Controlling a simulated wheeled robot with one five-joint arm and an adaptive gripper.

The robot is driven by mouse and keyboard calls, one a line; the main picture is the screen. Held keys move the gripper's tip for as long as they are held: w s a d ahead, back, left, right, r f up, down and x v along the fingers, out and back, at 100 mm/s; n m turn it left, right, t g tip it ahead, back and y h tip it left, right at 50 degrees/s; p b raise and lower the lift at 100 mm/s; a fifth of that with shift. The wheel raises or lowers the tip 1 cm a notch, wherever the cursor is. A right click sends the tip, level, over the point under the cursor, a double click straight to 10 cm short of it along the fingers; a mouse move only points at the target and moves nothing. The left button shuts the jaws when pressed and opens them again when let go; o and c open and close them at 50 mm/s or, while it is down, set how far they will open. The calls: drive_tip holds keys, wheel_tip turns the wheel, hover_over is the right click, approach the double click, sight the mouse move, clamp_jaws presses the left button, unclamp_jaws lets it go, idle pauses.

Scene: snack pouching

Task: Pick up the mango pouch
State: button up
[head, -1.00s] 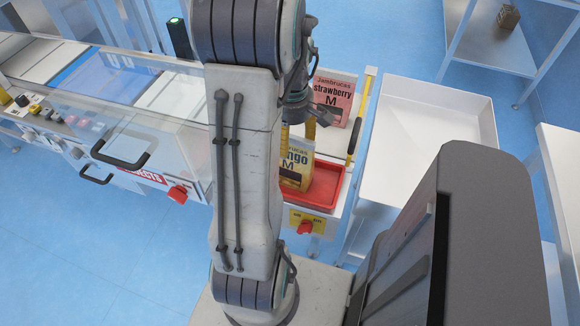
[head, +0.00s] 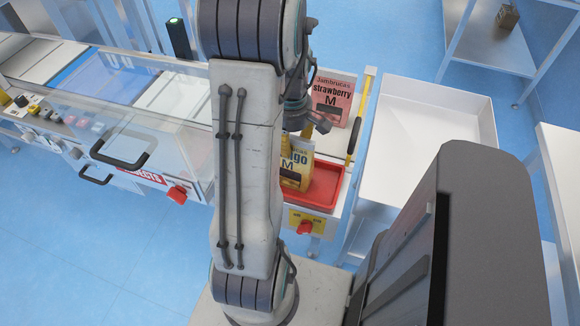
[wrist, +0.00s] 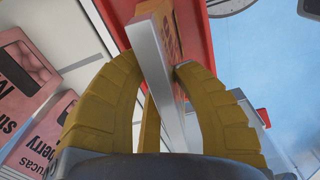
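The mango pouch (head: 296,168), yellow with a dark M label, stands in the red tray (head: 326,196) in the head view. My arm hides its left part and top. My gripper (head: 304,124) is over its top, partly hidden by my arm. In the wrist view, my gripper's yellow fingers (wrist: 158,66) lie on both sides of a thin pale edge with an orange face (wrist: 173,36), apparently the mango pouch seen edge-on. The right fingertip looks very close to it; whether the fingers press on it is unclear.
A pink strawberry pouch (head: 334,96) stands behind the tray and shows at the left of the wrist view (wrist: 28,95). A yellow-black rail (head: 358,128) runs to the right. An empty white bin (head: 425,135) is beyond it. A clear-covered machine (head: 150,135) stands left.

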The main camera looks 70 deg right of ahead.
clamp_jaws()
idle(0.4)
drive_tip(key=shift+r, duration=0.55)
drive_tip(key=r, duration=0.3)
drive_tip(key=shift+a+r, duration=0.2)
drive_tip(key=shift+a, duration=0.05)
drive_tip(key=s+a+r, duration=0.3)
drive_tip(key=a+r, duration=0.3)
drive_tip(key=a, duration=0.4)
drive_tip(key=shift+a+r, duration=0.25)
drive_tip(key=shift+a, duration=0.15)
